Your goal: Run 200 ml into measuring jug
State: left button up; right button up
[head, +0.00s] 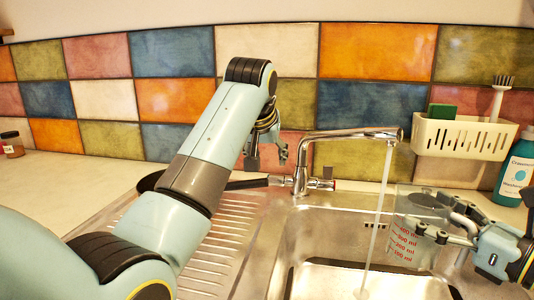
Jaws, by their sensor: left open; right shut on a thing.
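The chrome tap (350,135) stands behind the sink, and a stream of water (376,220) runs from its spout down into the basin. My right gripper (440,232) is shut on the clear measuring jug (403,262), which has red ml marks and is held over the basin. In the picture the stream passes just left of the jug; I see no water level in it. My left gripper (268,158) is open and empty, just above and left of the tap's base and its small side handles (328,185).
The steel sink basin (312,235) has a ribbed drainer (225,235) to its left. A dark pan (150,182) lies behind my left arm. A caddy (460,138) with sponge and brush, a soap bottle (515,170) and a small jar (12,145) stand around.

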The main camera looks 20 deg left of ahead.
pick_arm(q)
jog(key=shift+s+d+r, duration=0.1)
jog(key=shift+s+r, duration=0.3)
jog(key=shift+r, duration=0.1)
pick_arm(e)
jog(key=shift+w+a, duration=0.1)
jog(key=shift+w, duration=0.05)
jog(key=shift+c, duration=0.6)
jog(key=x, duration=0.8)
dwell(1.3)
jog(key=v, duration=0.8)
